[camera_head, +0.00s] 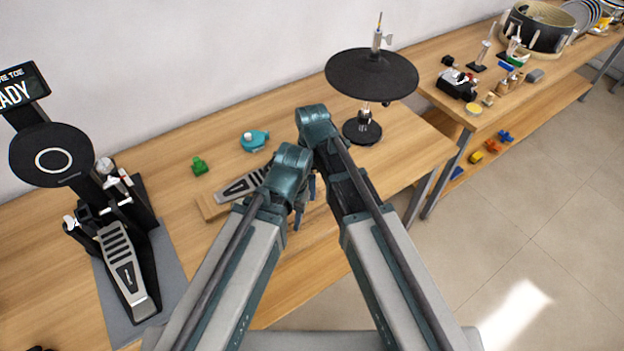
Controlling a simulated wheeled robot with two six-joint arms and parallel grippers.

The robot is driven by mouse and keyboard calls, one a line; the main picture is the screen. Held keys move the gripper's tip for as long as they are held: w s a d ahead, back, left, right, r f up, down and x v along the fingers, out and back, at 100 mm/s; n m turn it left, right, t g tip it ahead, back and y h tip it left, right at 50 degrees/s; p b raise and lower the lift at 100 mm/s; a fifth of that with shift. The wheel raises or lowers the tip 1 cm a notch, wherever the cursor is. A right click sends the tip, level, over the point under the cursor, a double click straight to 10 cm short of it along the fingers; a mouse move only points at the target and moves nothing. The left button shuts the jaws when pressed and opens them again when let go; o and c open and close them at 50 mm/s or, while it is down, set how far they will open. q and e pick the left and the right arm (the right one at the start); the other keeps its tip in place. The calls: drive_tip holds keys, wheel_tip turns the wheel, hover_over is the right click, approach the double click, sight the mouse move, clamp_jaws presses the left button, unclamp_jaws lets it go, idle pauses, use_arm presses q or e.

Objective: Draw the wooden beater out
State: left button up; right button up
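I cannot make out a wooden beater for certain in the head view. A silver-grey pedal (243,187) lies on a pale wooden board (207,208) on the near table, and my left arm covers its right end. My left gripper (298,213) points down beside that pedal, mostly hidden behind its own wrist. My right gripper (312,188) is close by, just to the right, and also mostly hidden by my arm. Whether either gripper is open or holds anything does not show.
A black pedal with a round pad (52,156) stands on a grey mat (170,262) at left. A teal object (254,140) and a green one (199,166) lie behind the board. A hi-hat (371,75) stands at right. Another table (490,125) holds small parts and a drum.

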drive_tip(key=shift+f, duration=0.35)
drive_tip(key=c, duration=1.4)
drive_tip(key=shift+r+p, duration=2.5)
drive_tip(key=shift+r, duration=0.1)
drive_tip(key=shift+c, duration=0.2)
wheel_tip(320, 180, up, 3)
drive_tip(key=p, duration=0.3)
